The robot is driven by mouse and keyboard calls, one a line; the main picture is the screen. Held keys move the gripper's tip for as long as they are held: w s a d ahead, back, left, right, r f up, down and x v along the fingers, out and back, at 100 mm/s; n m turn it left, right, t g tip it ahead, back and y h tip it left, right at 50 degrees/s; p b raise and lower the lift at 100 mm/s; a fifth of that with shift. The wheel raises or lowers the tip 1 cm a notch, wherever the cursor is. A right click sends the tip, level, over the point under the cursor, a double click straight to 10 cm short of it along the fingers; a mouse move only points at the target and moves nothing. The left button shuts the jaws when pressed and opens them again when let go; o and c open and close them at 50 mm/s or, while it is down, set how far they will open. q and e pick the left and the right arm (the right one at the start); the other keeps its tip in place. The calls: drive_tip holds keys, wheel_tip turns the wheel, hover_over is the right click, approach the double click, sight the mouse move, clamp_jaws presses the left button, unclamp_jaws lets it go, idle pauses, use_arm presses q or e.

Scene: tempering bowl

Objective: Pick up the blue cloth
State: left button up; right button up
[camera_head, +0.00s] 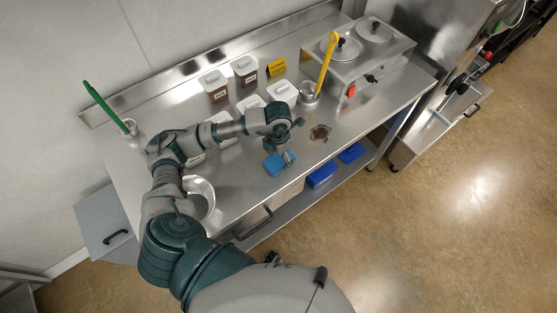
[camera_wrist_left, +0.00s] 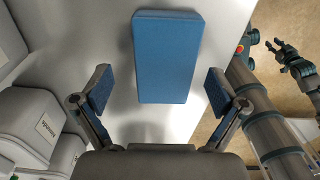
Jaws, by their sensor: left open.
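The blue cloth (camera_head: 273,167) lies on the steel table near its front edge. In the left wrist view the cloth (camera_wrist_left: 167,50) is a flat, thick blue rectangle, upper middle. My left gripper (camera_head: 287,155) is above the table at the cloth, partly covering it in the head view. In the left wrist view my left gripper (camera_wrist_left: 160,90) is open, its two fingers spread wider than the cloth, with nothing between the pads. My right gripper (camera_wrist_left: 290,62) shows small at the right of the left wrist view, over the floor; its jaw state is unclear.
Several white lidded containers (camera_head: 250,103) stand behind the arm. A metal pot with a yellow-handled tool (camera_head: 327,57) and a double-well warmer (camera_head: 360,50) stand to the right. A dark spill (camera_head: 320,132) lies right of the cloth. A steel bowl (camera_head: 201,190) is at left.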

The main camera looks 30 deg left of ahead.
use_arm(q)
drive_tip(key=shift+f, duration=0.85)
drive_tip(key=shift+d, duration=0.25)
drive_tip(key=shift+d+r, duration=0.1)
drive_tip(key=shift+d, duration=0.05)
drive_tip(key=shift+c, duration=1.2)
drive_tip(key=shift+d, duration=0.1)
drive_tip(key=c, duration=1)
drive_tip(key=shift+a, duration=0.2)
drive_tip(key=shift+a, duration=0.1)
